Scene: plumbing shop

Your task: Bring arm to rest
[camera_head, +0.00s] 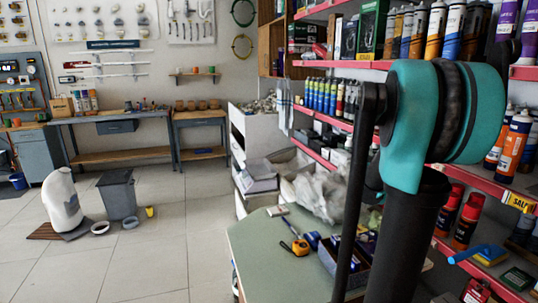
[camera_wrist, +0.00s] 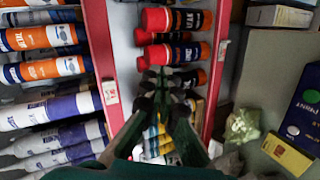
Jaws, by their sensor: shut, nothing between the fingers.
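My gripper (camera_wrist: 165,78) shows in the wrist view, its dark fingers together and empty. It points toward red shelves of cans and tubes, which appear sideways in this view. Red-capped cans (camera_wrist: 178,20) lie in line just beyond the fingertips; I cannot tell the exact gap. In the head view my arm, with a teal joint and dark links, rises at the right in front of the shelves. My gripper cannot be made out there.
Red-edged shelves (camera_head: 345,64) packed with bottles and cans stand close on the right. A green-topped table (camera_head: 270,252) carries a yellow tape measure (camera_head: 300,247) and boxes. A grey bin (camera_head: 118,195) and a white sack (camera_head: 62,200) stand left. The tiled floor (camera_head: 165,250) between is open.

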